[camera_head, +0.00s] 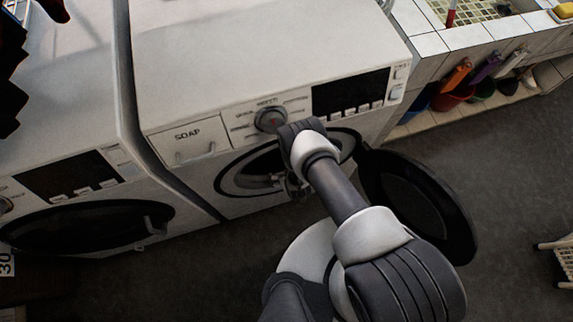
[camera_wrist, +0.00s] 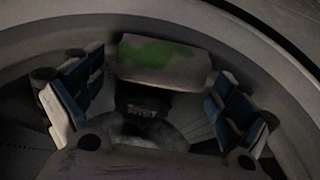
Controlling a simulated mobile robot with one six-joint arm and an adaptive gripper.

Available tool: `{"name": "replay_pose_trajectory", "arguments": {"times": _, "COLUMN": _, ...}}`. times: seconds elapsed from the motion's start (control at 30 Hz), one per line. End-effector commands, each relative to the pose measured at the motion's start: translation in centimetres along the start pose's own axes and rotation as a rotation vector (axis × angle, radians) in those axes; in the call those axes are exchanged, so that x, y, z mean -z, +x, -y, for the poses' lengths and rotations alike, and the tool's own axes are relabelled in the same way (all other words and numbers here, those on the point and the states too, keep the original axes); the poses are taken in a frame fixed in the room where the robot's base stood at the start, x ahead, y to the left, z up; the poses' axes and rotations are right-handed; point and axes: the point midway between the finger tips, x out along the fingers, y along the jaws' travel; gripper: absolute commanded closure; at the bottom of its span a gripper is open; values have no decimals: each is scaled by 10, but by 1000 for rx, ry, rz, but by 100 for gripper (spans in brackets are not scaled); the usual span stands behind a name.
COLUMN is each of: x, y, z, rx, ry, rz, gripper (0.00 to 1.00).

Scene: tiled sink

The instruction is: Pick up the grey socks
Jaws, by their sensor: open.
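My gripper (camera_wrist: 154,92) is open in the wrist view, with one blue-padded finger at each side. Between and beyond the fingers is a pale grey cloth piece (camera_wrist: 165,62) with a green patch. It may be the grey socks, but the dim picture does not let me tell. A dark patch with small light marks (camera_wrist: 143,102) lies just below it. No cloth is seen held. In the head view my gripper (camera_head: 291,186) is at the round opening of the right washing machine (camera_head: 235,75), partly hidden by my arm. The socks cannot be seen there.
The machine's round door (camera_head: 425,205) stands open to the right. A second washing machine (camera_head: 60,120) with its door shut is at the left.

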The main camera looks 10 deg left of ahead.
Motion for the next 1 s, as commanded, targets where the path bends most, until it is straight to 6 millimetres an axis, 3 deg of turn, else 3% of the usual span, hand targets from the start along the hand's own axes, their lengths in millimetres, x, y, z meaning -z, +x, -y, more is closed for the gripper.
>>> {"name": "replay_pose_trajectory", "arguments": {"times": 0.23, "x": 1, "y": 1, "z": 0, "rx": 0, "ry": 0, "rz": 0, "gripper": 5}}
{"name": "replay_pose_trajectory", "arguments": {"times": 0.9, "x": 0, "y": 1, "z": 0, "rx": 0, "ry": 0, "rz": 0, "gripper": 50}}
{"name": "replay_pose_trajectory", "arguments": {"times": 1.0, "x": 1, "y": 1, "z": 0, "rx": 0, "ry": 0, "rz": 0, "gripper": 52}}
